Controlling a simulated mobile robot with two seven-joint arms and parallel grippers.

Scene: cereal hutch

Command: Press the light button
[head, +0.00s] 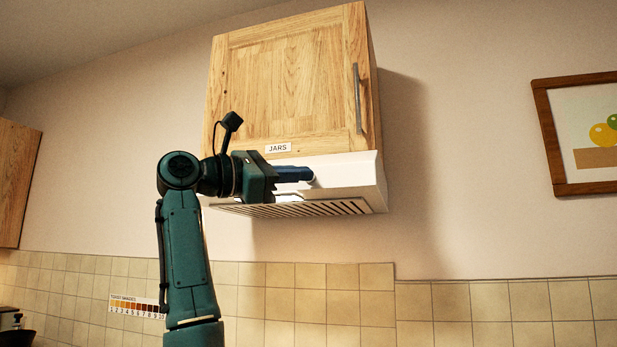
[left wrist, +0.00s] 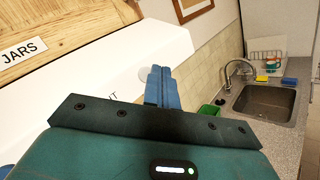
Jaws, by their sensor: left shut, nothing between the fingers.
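A white range hood (head: 352,178) with a slotted underside hangs below the wooden cabinet. My left gripper (head: 306,174) is shut and empty, its blue fingers lying in front of the hood's front face and pointing right. In the left wrist view the hood's white face (left wrist: 75,85) is on the left. A round pale button (left wrist: 147,76) on it shows just left of my fingertips (left wrist: 163,70), partly covered by them. Whether the fingers touch it cannot be told. A printed label below is mostly hidden by the gripper. My right gripper is not in view.
The cabinet (head: 290,80), labelled JARS, has a vertical handle (head: 358,98) on its right. A framed picture (head: 545,130) hangs at the right. The wrist view shows a sink (left wrist: 265,100) and a green item (left wrist: 208,113) on the counter. Wall right of the hood is clear.

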